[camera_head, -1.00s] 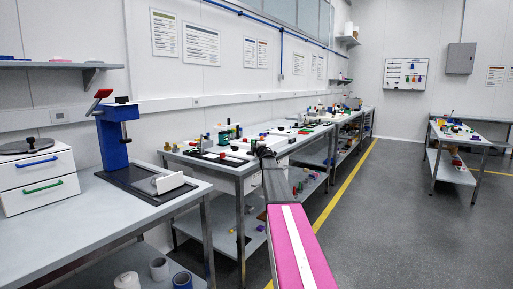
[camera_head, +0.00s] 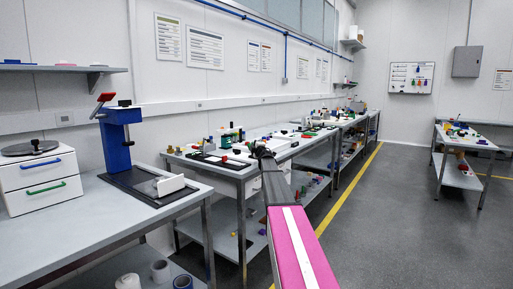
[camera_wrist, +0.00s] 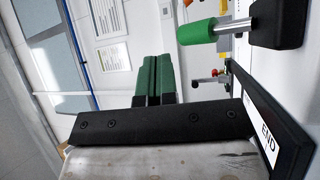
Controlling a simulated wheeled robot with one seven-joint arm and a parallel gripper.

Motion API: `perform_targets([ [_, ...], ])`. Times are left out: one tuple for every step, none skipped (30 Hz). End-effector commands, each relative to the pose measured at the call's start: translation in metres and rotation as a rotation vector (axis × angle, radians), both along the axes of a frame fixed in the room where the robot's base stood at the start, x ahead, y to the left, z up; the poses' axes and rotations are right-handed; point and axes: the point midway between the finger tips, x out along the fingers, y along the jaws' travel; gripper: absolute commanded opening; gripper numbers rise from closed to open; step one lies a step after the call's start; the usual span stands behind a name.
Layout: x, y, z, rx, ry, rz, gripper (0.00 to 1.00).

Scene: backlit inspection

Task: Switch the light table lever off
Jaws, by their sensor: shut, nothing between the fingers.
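My gripper (camera_wrist: 152,80) is shut and empty in the wrist view, its two green fingers side by side. In that view, a green cylindrical handle (camera_wrist: 200,32) on a black block stands up and to the right of the fingertips. I cannot tell which of these is the light table lever. In the head view, my gripper end (camera_head: 262,152) is small and dark at the near edge of the middle bench (camera_head: 248,172).
A black-framed panel marked END (camera_wrist: 262,116) is close at the right in the wrist view. A near bench (camera_head: 75,235) with a blue stand (camera_head: 116,145) and white drawers (camera_head: 40,180) is at left. Open floor (camera_head: 400,220) lies to the right.

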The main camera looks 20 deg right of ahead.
Motion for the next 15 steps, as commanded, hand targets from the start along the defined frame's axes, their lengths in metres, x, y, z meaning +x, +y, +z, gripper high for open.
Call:
perform_targets([
  [-0.01, 0.008, 0.004, 0.0, -0.001, 0.001, 0.0],
  [-0.013, 0.01, 0.006, 0.0, -0.001, 0.0, 0.0],
  [-0.02, 0.008, 0.009, 0.0, -0.001, -0.001, 0.0],
  [-0.025, 0.008, 0.012, 0.001, -0.001, -0.002, 0.0],
  [-0.03, 0.007, 0.014, 0.0, -0.001, -0.002, 0.0],
  [-0.036, 0.007, 0.016, -0.001, -0.001, -0.002, 0.0],
  [-0.041, 0.007, 0.018, 0.001, -0.001, -0.002, 0.0],
  [-0.046, 0.007, 0.02, 0.0, -0.001, -0.002, 0.0],
  [-0.053, 0.007, 0.023, -0.001, 0.0, -0.002, 0.0],
  [-0.058, 0.007, 0.025, 0.0, -0.001, -0.002, 0.0],
  [-0.063, 0.007, 0.028, 0.001, -0.001, -0.002, 0.0],
  [-0.069, 0.006, 0.031, -0.001, -0.001, -0.002, 0.0],
  [-0.074, 0.006, 0.033, -0.001, -0.001, -0.002, 0.0],
  [-0.078, 0.007, 0.035, 0.0, -0.001, -0.002, 0.0],
  [-0.082, 0.007, 0.038, 0.0, -0.001, -0.002, 0.0],
])
